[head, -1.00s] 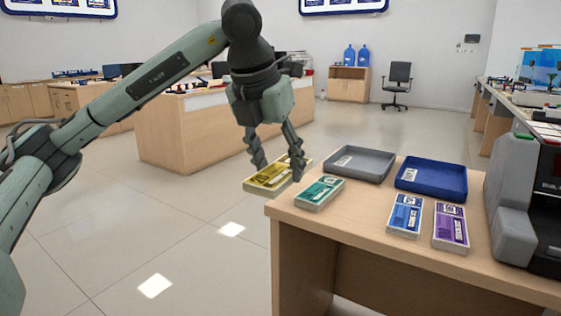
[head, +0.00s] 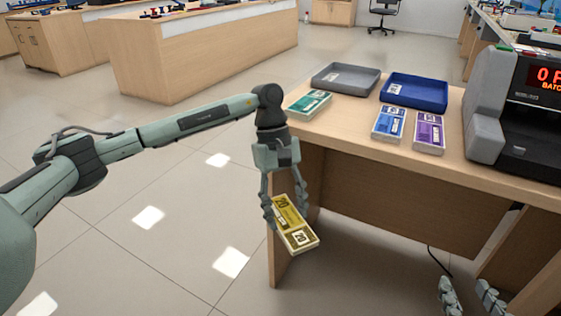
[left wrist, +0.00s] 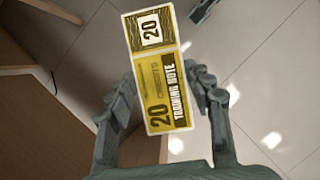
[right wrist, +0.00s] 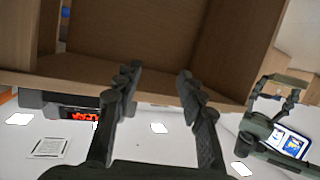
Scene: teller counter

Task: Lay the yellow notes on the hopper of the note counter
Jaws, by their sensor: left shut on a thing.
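The yellow notes (head: 295,224) are a banded stack held in my left gripper (head: 285,208), below and in front of the counter's left end. The left wrist view shows the yellow notes (left wrist: 155,75) between the fingers of my left gripper (left wrist: 168,98), sticking out past the fingertips. My right gripper (head: 465,290) is at the bottom right of the head view, below the counter top. In the right wrist view my right gripper (right wrist: 158,80) is open and empty. The note counter (head: 510,110) stands at the counter's right end with a red display. Its hopper cannot be made out.
The wooden counter (head: 400,145) carries teal notes (head: 309,102), blue notes (head: 390,124), purple notes (head: 429,132), a grey tray (head: 345,88) and a blue tray (head: 413,103). A cable (head: 438,260) hangs under it. The floor to the left is open.

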